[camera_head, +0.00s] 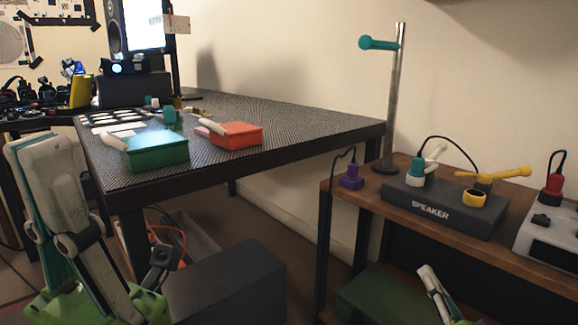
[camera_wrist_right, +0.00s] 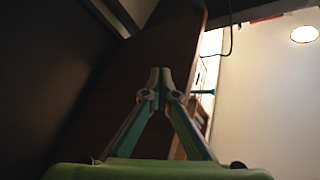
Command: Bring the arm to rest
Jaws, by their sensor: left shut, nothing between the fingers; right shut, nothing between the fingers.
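My left gripper (camera_head: 38,148) stands at the left in the head view, its white and teal fingers together and pointing up from a green base. It is in front of the dark mesh-topped table, with nothing seen in it. My right gripper (camera_head: 428,272) shows only partly at the bottom right of the head view, low in front of the wooden shelf unit. In the right wrist view its fingertips (camera_wrist_right: 160,76) meet and are empty. A dark brown panel fills much of the view behind them.
The mesh-topped table (camera_head: 300,122) carries a green box (camera_head: 157,152) and a red box (camera_head: 236,134). The wooden shelf (camera_head: 340,192) holds a speaker block (camera_head: 440,208) with coloured plugs and a metal pole (camera_head: 396,90). A dark block (camera_head: 228,282) stands low between my grippers.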

